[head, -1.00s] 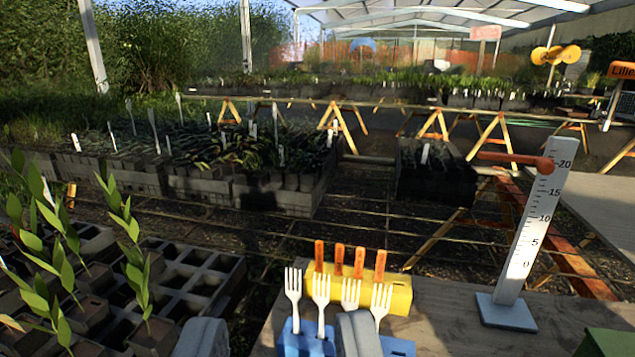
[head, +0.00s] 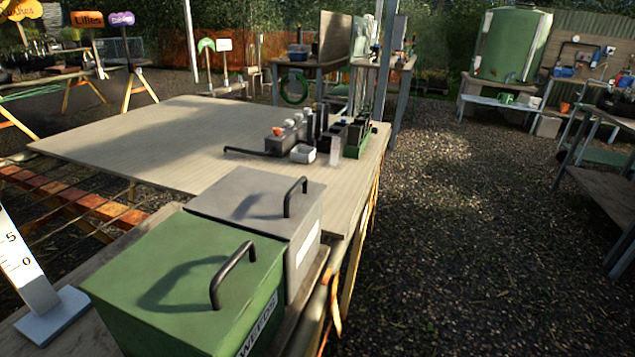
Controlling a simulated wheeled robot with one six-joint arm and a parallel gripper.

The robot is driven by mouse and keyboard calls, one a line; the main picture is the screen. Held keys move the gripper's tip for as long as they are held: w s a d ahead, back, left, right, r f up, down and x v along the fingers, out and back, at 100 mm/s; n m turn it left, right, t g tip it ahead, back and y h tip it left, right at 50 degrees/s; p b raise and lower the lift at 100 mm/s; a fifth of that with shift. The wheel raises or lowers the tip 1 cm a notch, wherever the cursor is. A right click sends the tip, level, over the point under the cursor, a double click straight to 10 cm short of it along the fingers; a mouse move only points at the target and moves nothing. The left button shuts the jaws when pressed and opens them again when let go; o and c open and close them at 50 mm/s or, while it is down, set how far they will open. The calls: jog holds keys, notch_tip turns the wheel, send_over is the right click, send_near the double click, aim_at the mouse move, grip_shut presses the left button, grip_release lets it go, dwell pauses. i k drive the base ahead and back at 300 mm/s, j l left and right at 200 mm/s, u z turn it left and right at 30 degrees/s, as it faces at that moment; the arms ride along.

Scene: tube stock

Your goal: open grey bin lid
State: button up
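The grey bin (head: 305,245) stands on a bench just behind a green bin. Its flat grey lid (head: 235,192) is closed, with a black bar handle (head: 296,196) standing near its right edge. A pale label shows on the bin's right side. The green bin (head: 190,285) is nearer to me, its lid also closed, with a black handle (head: 232,272) and the word "WEEDS" on its side. It hides part of the grey bin's front. My gripper is not in this view.
A wooden table (head: 150,140) lies beyond the bins, mostly bare. A tube rack (head: 345,135) and a small white tray (head: 303,154) stand near its right edge. A white scale post (head: 25,265) stands at lower left. Open gravel (head: 460,240) lies to the right.

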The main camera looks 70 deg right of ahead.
aim_at(275, 205)
jog(key=z, duration=1.45)
